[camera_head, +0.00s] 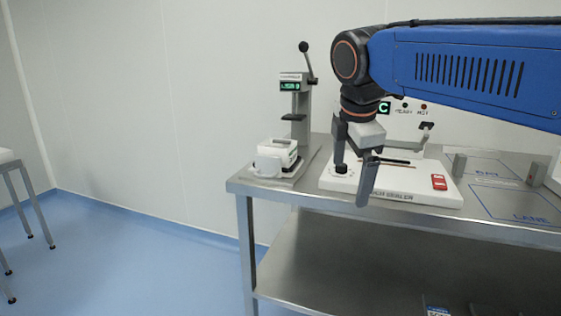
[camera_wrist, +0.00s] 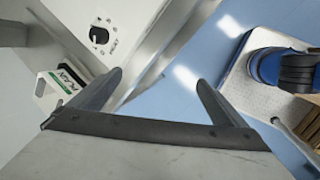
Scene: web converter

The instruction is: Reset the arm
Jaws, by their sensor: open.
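My gripper (camera_head: 354,180) hangs from the blue arm over the front of the steel bench in the head view. Its fingers point down and stand apart, with nothing between them. In the wrist view my gripper (camera_wrist: 158,90) also shows two spread, empty fingers above the bench edge and the blue floor. Behind it in the head view, a white panel device (camera_head: 447,197) with a black knob (camera_head: 341,169) and a red switch (camera_head: 439,182) lies on the bench. My arm and gripper hide part of this device.
A press-like stand (camera_head: 298,105) with a lever and a white unit (camera_head: 276,155) stands at the bench's left end. The steel bench (camera_head: 240,184) has a lower shelf (camera_head: 340,265). Marked areas (camera_head: 515,203) lie at right.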

